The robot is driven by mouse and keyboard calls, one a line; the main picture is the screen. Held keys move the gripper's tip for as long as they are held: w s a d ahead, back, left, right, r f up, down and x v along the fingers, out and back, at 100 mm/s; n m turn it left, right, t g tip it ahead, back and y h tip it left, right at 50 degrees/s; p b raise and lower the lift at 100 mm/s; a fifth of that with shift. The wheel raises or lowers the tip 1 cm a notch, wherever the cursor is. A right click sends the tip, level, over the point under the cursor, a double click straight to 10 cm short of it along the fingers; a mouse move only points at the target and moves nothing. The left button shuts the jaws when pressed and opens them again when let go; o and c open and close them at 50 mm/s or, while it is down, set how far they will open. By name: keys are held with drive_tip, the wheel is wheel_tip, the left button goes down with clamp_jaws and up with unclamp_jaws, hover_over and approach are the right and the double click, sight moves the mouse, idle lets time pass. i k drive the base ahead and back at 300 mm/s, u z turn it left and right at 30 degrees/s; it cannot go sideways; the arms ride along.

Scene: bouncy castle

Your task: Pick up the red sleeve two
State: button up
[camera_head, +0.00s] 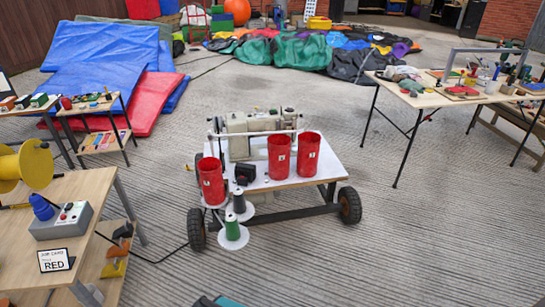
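Three red sleeves stand upright on the white top of a wheeled cart (310,174). The left sleeve (211,185) is at the cart's front left corner. The middle sleeve (279,160) and the right sleeve (307,158) stand close together on the right side. Each has a small white label, too small to read with certainty, so I cannot tell which is sleeve two. My gripper is not clearly in view. A dark and teal piece shows at the bottom edge, and I cannot tell what it is.
A sewing machine (240,135) stands behind the sleeves, with thread spools (232,228) at the cart's front. A wooden table (75,195) with a "RED" card (55,260) is at left. A tool table (430,97) is at right. The concrete floor in front is clear.

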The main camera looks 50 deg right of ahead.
sight(279, 157)
drive_tip(key=i, duration=0.85)
drive_tip(key=z, duration=0.05)
